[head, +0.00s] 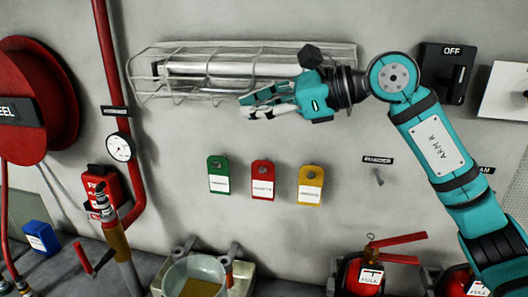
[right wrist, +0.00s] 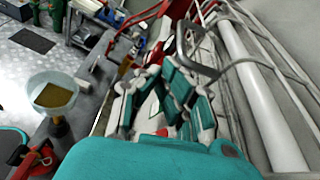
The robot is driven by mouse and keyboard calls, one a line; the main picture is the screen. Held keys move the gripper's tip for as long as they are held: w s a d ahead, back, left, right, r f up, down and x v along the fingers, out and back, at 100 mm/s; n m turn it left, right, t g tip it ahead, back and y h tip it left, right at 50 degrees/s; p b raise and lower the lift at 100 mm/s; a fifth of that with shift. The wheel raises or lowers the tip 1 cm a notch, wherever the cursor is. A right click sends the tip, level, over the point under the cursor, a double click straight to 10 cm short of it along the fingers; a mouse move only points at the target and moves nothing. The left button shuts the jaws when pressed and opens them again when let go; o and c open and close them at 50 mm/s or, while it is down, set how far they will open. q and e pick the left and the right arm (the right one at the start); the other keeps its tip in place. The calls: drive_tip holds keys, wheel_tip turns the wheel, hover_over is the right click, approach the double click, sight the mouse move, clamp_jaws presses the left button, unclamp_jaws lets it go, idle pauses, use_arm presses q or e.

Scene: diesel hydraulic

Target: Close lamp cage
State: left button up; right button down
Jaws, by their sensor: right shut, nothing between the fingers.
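The wire lamp cage (head: 152,80) is on the wall at the top of the head view, around a long white lamp tube (head: 225,69). In the right wrist view, the cage wires (right wrist: 262,62) run beside the tube (right wrist: 262,95) on the right. My right gripper (head: 250,106) is shut and empty, in front of the cage's lower right part, its fingers pointing left. Its teal and white fingers (right wrist: 168,90) show close to the wires in the right wrist view; I cannot tell whether they touch. My left gripper is not in view.
Green (head: 219,176), red (head: 262,180) and yellow (head: 310,186) tags hang below the cage. A red hose reel (head: 55,80) and red pipe (head: 108,60) are at left. A funnel bowl (head: 195,272) and red extinguishers (head: 362,278) stand below. The wall between cage and tags is clear.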

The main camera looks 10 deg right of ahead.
drive_tip(key=shift+w+d+r+p, duration=0.1)
drive_tip(key=shift+w+r+p, duration=0.15)
drive_tip(key=shift+r, duration=0.85)
drive_tip(key=shift+w+d+r+p, duration=0.1)
drive_tip(key=shift+w+r+p, duration=0.15)
drive_tip(key=shift+r, duration=1.05)
drive_tip(key=shift+f+b, duration=0.4)
drive_tip(key=shift+f, duration=0.1)
drive_tip(key=b, duration=0.8)
approach(257, 84)
drive_tip(key=s+d, duration=0.5)
drive_tip(key=d, duration=0.4)
drive_tip(key=shift+d+r, duration=0.1)
drive_tip(key=shift+r, duration=0.1)
